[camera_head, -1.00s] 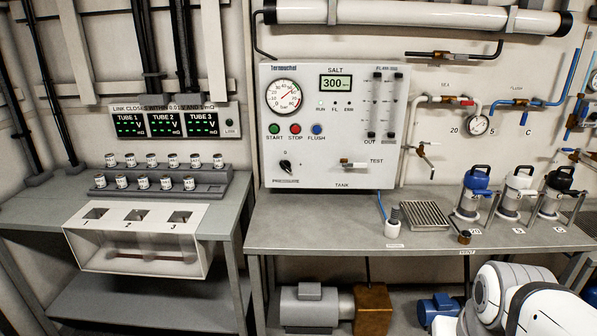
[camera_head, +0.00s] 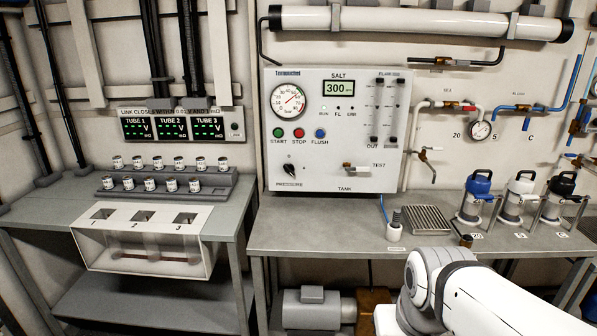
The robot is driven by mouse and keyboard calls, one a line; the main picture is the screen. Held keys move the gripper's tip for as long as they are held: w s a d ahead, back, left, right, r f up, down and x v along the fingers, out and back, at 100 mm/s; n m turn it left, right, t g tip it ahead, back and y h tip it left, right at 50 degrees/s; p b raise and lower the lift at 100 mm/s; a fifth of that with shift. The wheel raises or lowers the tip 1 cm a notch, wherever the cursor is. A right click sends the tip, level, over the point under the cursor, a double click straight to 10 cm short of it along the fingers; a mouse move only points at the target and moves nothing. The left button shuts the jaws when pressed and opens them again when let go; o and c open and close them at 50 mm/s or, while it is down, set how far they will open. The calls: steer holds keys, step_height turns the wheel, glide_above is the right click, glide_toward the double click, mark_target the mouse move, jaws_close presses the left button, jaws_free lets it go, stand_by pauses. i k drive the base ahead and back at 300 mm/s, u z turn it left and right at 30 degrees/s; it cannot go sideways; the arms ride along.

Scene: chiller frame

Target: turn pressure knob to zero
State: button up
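The black pressure knob (camera_head: 289,170) sits at the lower left of the white control panel (camera_head: 335,182), above the word PRESSURE. Its exact pointer angle is too small to read. The round pressure gauge (camera_head: 288,100) above it has a red needle pointing to the upper right. The green start, red stop and blue flush buttons lie between gauge and knob. My white arm shows at the lower right, in front of the bench. My gripper is not in view.
The grey bench (camera_head: 320,235) below the panel is clear at its left. A small white pot (camera_head: 395,231), a grille (camera_head: 428,220) and several capped canisters stand farther right. A metal test lever (camera_head: 355,168) sticks out right of the knob. Left is a rack of small cells (camera_head: 165,187).

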mark_target(289, 168)
steer(key=i, duration=0.95)
steer(key=u, duration=0.05)
